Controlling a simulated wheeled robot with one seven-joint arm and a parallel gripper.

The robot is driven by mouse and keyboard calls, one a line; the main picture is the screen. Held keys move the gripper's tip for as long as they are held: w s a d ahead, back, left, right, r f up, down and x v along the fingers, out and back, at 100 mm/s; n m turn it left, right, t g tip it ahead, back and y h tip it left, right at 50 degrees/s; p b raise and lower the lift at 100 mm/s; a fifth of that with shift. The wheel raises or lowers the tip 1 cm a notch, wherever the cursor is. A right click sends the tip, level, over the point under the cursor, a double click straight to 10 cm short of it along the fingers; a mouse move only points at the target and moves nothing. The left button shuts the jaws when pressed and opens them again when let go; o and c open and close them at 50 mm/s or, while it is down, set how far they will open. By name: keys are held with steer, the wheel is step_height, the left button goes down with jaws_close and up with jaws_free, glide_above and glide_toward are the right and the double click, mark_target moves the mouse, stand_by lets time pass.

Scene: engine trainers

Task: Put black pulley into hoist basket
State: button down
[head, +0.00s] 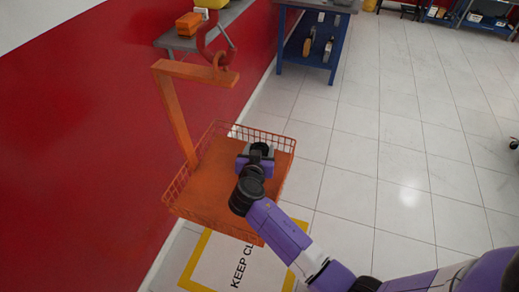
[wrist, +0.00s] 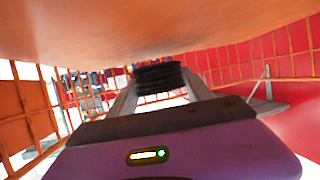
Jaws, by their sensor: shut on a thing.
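The hoist basket (head: 212,182) is an orange tray with a wire-mesh rim, hung from an orange C-shaped arm in the head view. My gripper (head: 258,155) reaches in over the basket's front-right side and is shut on the black pulley (head: 262,149). In the wrist view the ribbed black pulley (wrist: 158,76) sits between the two grey fingers of my gripper (wrist: 158,96). The pulley is over the basket floor, inside the rim outline. I cannot tell whether it touches the floor. My gripper hides part of the pulley and floor.
An orange hook (head: 222,62) sits on top of the hoist arm (head: 176,115). A red wall stands on the left. A grey bench (head: 205,38) with an orange block and a blue workbench (head: 312,45) stand behind. A "KEEP CLEAR" floor sign (head: 235,265) lies below. The tiled floor on the right is open.

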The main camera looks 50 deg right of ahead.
steer(key=shift+f+b, duration=0.6)
steer(key=shift+b, duration=0.3)
steer(key=shift+c, duration=2.2)
jaws_free()
steer(key=shift+r+p, duration=0.75)
steer(key=shift+p, duration=0.25)
steer(key=b+v, duration=0.1)
steer(key=v, duration=0.6)
steer(key=shift+s+a+b, duration=0.1)
steer(key=shift+a+b, duration=0.15)
steer(key=shift+b, duration=0.15)
steer(key=shift+f, duration=0.1)
